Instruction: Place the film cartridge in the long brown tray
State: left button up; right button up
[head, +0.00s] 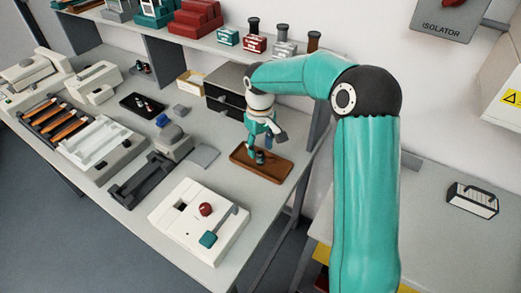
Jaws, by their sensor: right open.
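The long brown tray (274,177) lies near the right edge of the bench, in the middle of the head view. A small dark upright piece, apparently the film cartridge (260,158), stands in the tray. My right gripper (264,146) points down over the tray, open, with its fingertips close around or just above the cartridge. I cannot tell whether they touch it. My left gripper is not in view.
A white device (185,228) with a red knob stands in front of the tray. A dark drawer unit (224,95) stands behind it. A small black tray (142,105) with small pieces lies further left. A grey plate (204,156) lies left of the brown tray.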

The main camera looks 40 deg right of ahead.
aim_at(260, 153)
notch_tip(260, 153, up, 10)
dwell(0.3)
jog(key=shift+f, duration=0.15)
